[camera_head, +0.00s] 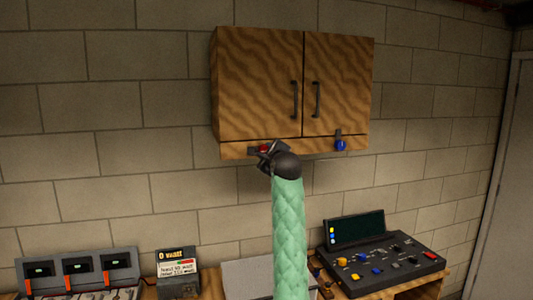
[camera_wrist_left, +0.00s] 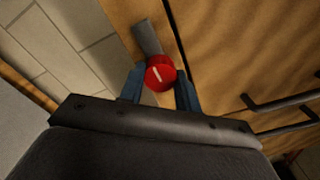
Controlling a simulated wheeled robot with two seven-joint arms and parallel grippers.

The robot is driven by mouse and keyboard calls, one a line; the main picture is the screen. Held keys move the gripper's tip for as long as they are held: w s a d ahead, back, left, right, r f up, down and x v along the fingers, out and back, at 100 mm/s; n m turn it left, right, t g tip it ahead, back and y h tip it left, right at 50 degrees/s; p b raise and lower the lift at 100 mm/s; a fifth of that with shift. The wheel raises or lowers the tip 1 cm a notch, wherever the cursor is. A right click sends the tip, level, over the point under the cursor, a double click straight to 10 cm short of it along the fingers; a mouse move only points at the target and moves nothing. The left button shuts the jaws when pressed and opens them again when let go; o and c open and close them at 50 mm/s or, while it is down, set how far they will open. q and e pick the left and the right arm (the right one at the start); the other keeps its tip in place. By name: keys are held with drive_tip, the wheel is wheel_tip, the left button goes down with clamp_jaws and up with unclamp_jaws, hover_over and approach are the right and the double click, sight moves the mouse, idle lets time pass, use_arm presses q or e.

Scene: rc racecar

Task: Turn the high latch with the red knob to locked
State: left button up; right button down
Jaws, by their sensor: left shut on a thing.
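The high latch with the red knob (camera_head: 265,149) sits on the lower rail of the wooden wall cabinet (camera_head: 255,85), at its left side. In the left wrist view the red knob (camera_wrist_left: 160,73) has a white line on it, and a grey latch bar (camera_wrist_left: 147,38) extends from it. My left gripper (camera_head: 267,155) is at the knob, its fingers (camera_wrist_left: 160,88) on either side and shut on it. The arm partly hides the latch in the head view. My right gripper is not in view.
A second latch with a blue knob (camera_head: 341,145) is on the right of the same rail. The cabinet doors have dark handles (camera_head: 294,99) and are shut. Below are a control console (camera_head: 380,258), a small sign box (camera_head: 177,270) and a charger-like unit (camera_head: 78,270).

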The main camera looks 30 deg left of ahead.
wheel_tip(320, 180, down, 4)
drive_tip(key=b, duration=0.4)
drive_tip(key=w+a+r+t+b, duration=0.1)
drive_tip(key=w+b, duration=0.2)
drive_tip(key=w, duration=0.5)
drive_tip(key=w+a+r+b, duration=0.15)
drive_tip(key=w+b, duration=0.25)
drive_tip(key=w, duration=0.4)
use_arm(q)
drive_tip(key=shift+m+b, duration=1.6)
drive_tip(key=shift+m, duration=7.4)
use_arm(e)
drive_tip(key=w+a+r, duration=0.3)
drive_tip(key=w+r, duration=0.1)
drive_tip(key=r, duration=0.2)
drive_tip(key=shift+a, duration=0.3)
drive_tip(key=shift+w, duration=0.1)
use_arm(q)
drive_tip(key=o, duration=1)
drive_tip(key=shift+s, duration=0.1)
